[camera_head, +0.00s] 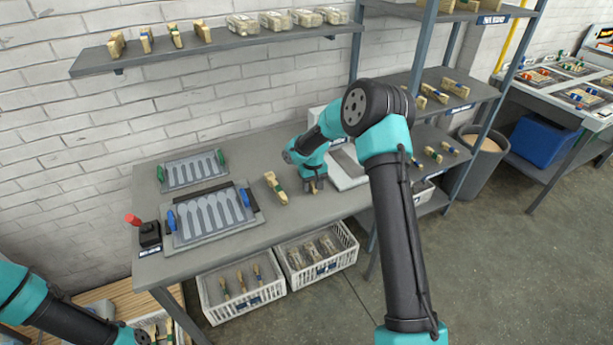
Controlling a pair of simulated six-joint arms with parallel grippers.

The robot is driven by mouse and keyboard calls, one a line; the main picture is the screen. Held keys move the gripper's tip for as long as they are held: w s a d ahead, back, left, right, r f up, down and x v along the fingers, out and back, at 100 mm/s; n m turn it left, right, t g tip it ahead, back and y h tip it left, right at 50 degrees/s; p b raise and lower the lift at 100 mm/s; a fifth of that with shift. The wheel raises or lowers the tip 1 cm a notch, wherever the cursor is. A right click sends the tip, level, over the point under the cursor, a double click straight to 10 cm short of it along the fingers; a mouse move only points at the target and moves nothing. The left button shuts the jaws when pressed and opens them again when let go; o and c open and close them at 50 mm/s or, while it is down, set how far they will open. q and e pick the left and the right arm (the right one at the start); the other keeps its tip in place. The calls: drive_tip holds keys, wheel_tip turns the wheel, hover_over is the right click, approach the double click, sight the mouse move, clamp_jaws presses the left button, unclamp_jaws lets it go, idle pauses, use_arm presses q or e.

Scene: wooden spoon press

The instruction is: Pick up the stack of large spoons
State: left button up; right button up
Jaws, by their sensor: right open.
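A stack of wooden spoons (275,186) with a green band lies on the grey workbench (255,237), left of my right gripper. My right gripper (314,186) points down, low over the bench, and is open. Something tan shows at its fingertips, too small to tell clearly, perhaps another stack. My right arm crosses the middle of the view and hides part of the bench's right end. My left arm comes in at the bottom left. Its end (143,338) is at the lower picture edge, and its fingers cannot be made out.
Two press plates with spoon shapes (202,237) (182,184) lie on the bench's left. A black box with a red handle (149,233) stands at its corner. White crates (240,312) (348,246) holding spoons sit below. A wall shelf (205,48) and a rack (450,99) hold more stacks.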

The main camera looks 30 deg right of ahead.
drive_tip(key=shift+c, duration=0.4)
clamp_jaws()
idle(0.4)
